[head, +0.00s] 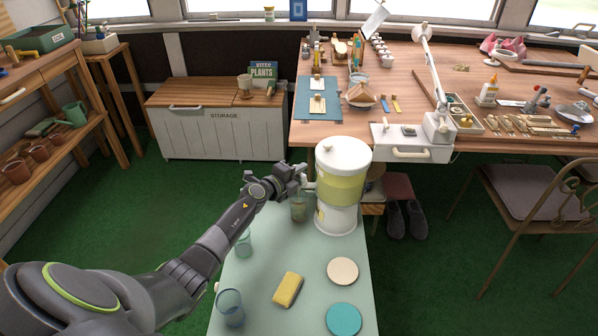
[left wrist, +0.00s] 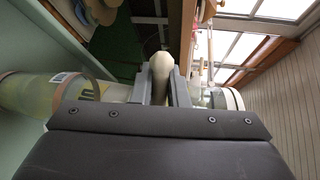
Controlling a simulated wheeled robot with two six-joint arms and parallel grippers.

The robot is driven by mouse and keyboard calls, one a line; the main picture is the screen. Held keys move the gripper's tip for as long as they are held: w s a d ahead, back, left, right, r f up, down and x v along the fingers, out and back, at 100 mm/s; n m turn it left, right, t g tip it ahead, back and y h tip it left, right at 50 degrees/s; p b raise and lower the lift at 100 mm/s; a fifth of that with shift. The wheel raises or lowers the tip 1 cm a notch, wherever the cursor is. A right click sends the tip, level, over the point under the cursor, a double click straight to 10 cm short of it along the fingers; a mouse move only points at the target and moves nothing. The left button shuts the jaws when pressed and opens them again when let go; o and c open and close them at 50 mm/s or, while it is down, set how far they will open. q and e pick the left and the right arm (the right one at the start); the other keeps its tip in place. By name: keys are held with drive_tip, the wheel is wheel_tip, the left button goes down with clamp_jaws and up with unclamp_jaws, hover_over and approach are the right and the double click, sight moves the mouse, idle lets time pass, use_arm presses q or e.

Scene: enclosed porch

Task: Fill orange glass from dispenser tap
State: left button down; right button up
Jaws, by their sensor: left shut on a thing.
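The dispenser (head: 341,190), with a white lid and base and yellow liquid in its clear tank, stands at the far end of the pale green table (head: 300,255). A glass (head: 299,208) stands upright beneath its tap; its tint looks olive-brown, not clearly orange. I cannot tell its liquid level. My left gripper (head: 290,176) is at the tap, above the glass. In the left wrist view its fingers (left wrist: 165,92) are shut on a cream tap handle (left wrist: 161,66). A clear glass wall (left wrist: 40,93) shows at that view's left. My right gripper is out of view.
On the table are a green glass (head: 244,243), a blue glass (head: 230,308), a yellow sponge (head: 288,289), a cream coaster (head: 342,271) and a teal coaster (head: 343,319). A cluttered wooden workbench (head: 460,85) stands behind. The table's centre is mostly clear.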

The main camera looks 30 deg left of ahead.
use_arm(q)
drive_tip(key=c, duration=1.4)
unclamp_jaws()
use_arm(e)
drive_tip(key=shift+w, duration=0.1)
use_arm(q)
drive_tip(key=shift+s, duration=0.1)
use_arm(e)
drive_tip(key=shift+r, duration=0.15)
